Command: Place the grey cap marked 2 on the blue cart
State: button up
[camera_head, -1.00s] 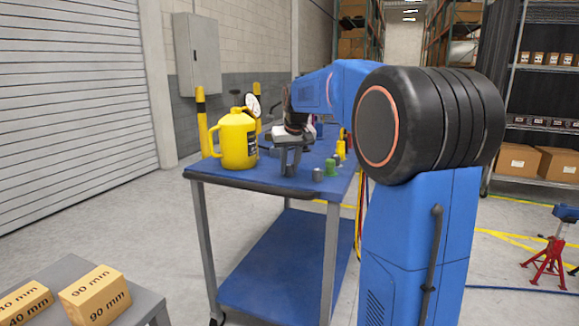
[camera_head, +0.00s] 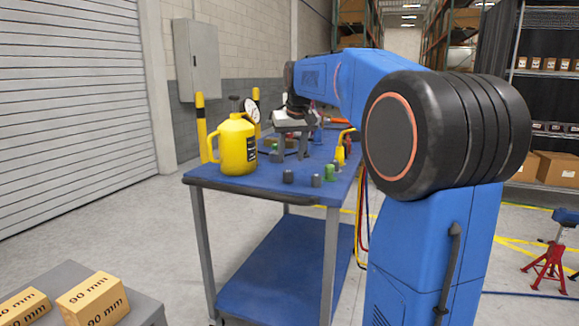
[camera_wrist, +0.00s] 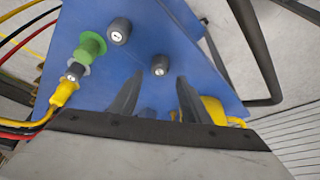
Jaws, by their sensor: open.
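The blue cart (camera_head: 250,186) carries two short grey caps on its top near the front edge. The left grey cap (camera_head: 288,176) stands upright, apart from the right grey cap (camera_head: 316,180). In the wrist view, the left cap (camera_wrist: 159,66) lies just beyond my fingertips, and the right cap (camera_wrist: 119,31) is farther up and left. Both have a small white mark, too small to read. My gripper (camera_head: 291,158) is open and empty above the cart top, behind and clear of the left cap. Its two fingers also show spread in the wrist view (camera_wrist: 161,77).
A green cap-like part (camera_head: 330,172) stands right of the grey caps. A yellow jug (camera_head: 237,146) stands at the cart's left. A yellow connector (camera_wrist: 64,92) with cables is at the cart's side. Boxes (camera_head: 93,299) marked 90 mm sit on a grey table at lower left.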

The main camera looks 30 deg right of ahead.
jog(key=shift+d+v, duration=0.25)
jog(key=shift+v, duration=2.1)
jog(key=shift+n, duration=0.4)
jog(key=s+a+f, duration=0.1)
jog(key=s+a, duration=0.1)
jog(key=s, duration=0.1)
jog(key=s+a+f, duration=0.1)
jog(key=s+a, duration=0.2)
jog(key=s+a+f, duration=0.2)
jog(key=s, duration=0.1)
jog(key=shift+a+f, duration=0.1)
jog(key=shift+a, duration=0.15)
jog(key=s+a+f+n, duration=0.1)
jog(key=s+a+f, duration=0.4)
jog(key=s+f, duration=0.6)
jog(key=s+a+f+n+y, duration=0.1)
jog(key=s+a+f, duration=0.4)
jog(key=s+f, duration=0.7)
jog(key=s, duration=0.3)
jog(key=shift+a, duration=0.2)
